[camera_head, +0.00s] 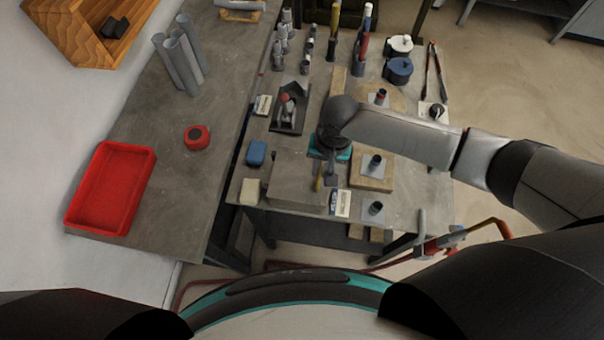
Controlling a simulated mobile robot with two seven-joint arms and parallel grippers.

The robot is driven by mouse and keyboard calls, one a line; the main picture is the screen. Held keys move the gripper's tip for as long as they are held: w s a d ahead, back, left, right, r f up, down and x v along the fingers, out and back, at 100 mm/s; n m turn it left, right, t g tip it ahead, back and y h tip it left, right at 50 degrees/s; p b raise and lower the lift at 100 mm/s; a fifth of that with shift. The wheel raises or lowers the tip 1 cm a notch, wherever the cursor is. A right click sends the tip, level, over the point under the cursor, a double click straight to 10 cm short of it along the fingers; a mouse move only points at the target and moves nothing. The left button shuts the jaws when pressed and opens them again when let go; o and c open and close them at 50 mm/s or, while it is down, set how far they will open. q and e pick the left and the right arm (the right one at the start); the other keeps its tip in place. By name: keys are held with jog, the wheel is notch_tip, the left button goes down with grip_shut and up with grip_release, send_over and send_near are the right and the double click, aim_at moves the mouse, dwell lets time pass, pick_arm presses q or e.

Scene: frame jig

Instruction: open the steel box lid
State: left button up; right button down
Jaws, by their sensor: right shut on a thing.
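The steel box lid (292,182) is a flat grey plate at the near left part of the workbench. How far it is tilted is hard to tell from above, and the box body under it is mostly hidden. My right gripper (331,176) comes in from the right, points down at the lid's right side, and is shut on the lid's edge. The fingertips are small and partly covered by the wrist. My left gripper is not in view.
Wooden blocks with dark-capped posts (376,162) stand close to the right of my gripper. A blue block (257,153) and a pale block (250,191) lie left of the lid. A red tray (111,188) and a red tape measure (197,138) are on the left table.

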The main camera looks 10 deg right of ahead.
aim_at(308, 176)
dwell(0.3)
jog(key=r+p, duration=0.1)
jog(key=a+r+p, duration=0.1)
jog(key=p, duration=0.1)
jog(key=shift+w+r, duration=0.15)
jog(key=shift+r, duration=0.2)
jog(key=shift+f, duration=0.1)
jog(key=shift+w+a+r, duration=0.1)
jog(key=shift+a+r, duration=0.3)
jog(key=shift+r, duration=0.2)
jog(key=shift+w+a+r, duration=0.1)
jog(key=shift+a+r, duration=0.3)
jog(key=shift+r, duration=0.15)
